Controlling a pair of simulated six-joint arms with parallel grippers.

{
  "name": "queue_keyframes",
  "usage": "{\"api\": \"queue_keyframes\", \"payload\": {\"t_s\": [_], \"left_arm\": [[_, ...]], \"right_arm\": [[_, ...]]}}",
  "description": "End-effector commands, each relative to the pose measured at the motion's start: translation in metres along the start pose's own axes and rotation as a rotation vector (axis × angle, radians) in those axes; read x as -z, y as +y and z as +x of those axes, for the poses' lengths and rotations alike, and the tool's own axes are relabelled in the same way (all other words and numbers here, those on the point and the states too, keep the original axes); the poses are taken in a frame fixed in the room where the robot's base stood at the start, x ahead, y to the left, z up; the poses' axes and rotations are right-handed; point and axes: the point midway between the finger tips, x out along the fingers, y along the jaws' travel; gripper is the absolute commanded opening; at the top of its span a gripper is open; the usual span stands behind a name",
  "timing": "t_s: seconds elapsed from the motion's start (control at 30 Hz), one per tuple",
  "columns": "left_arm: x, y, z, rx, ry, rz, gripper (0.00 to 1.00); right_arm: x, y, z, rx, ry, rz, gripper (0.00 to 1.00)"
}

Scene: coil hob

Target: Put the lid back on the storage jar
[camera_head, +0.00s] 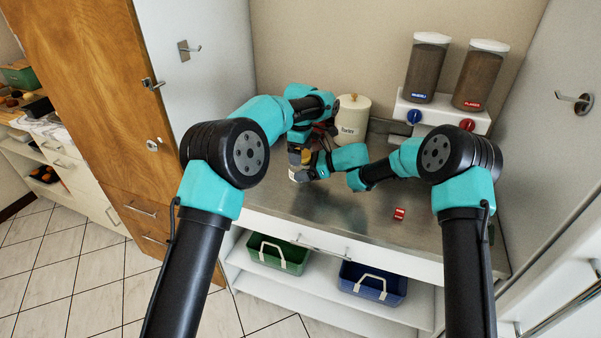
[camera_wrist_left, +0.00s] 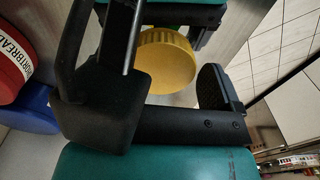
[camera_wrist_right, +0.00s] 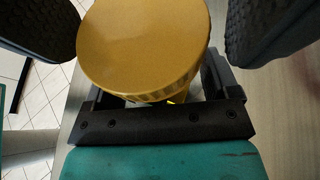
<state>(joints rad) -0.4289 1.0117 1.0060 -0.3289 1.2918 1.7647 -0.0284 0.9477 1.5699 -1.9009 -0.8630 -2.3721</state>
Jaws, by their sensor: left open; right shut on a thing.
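The storage jar (camera_head: 298,175) is a small pale container near the counter's front-left edge, mostly hidden by my grippers. Its round yellow lid (camera_wrist_right: 145,45) fills the top of the right wrist view and also shows in the left wrist view (camera_wrist_left: 166,62). The lid sits above the jar body; I cannot tell whether it is fully seated. My right gripper (camera_head: 312,170) comes in from the right and is shut on the jar below the lid. My left gripper (camera_head: 302,153) points down from above, open, its fingers on either side of the lid.
A cream canister (camera_head: 351,120) stands at the back wall. Two dispensers (camera_head: 427,66) stand to its right. A small red object (camera_head: 399,214) lies on the counter (camera_head: 350,220) at the right front. A red tin (camera_wrist_left: 12,60) shows in the left wrist view.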

Motion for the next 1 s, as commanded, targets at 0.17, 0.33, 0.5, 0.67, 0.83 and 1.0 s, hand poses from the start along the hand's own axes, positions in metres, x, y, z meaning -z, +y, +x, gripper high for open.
{"api": "queue_keyframes", "payload": {"t_s": [0.17, 0.33, 0.5, 0.67, 0.83, 1.0], "left_arm": [[0.0, 0.0, -0.0002, 0.0, 0.0, 0.0, 0.84], [0.0, 0.0, -0.0003, 0.0, 0.0, 0.0, 0.68], [-0.0001, -0.0001, -0.0003, 0.001, 0.0, 0.0, 0.52], [-0.0001, -0.0001, -0.0004, 0.001, 0.0, 0.0, 0.73], [-0.0001, -0.0001, -0.0004, 0.001, 0.0, 0.0, 0.89], [-0.0001, -0.0001, -0.0004, 0.0, 0.0, 0.0, 0.95]], "right_arm": [[0.0001, 0.0001, 0.0001, 0.0, 0.0, 0.0, 0.15], [0.0001, 0.0001, 0.0001, 0.0, 0.0, 0.0, 0.15], [0.0002, 0.0001, 0.0001, 0.0, 0.0, 0.001, 0.15], [0.0002, 0.0, 0.0001, 0.0, 0.0, 0.001, 0.15], [0.0002, 0.0, 0.0001, 0.0, 0.0, 0.001, 0.15], [0.0002, 0.0, 0.0, 0.0, 0.0, 0.0, 0.15]]}}
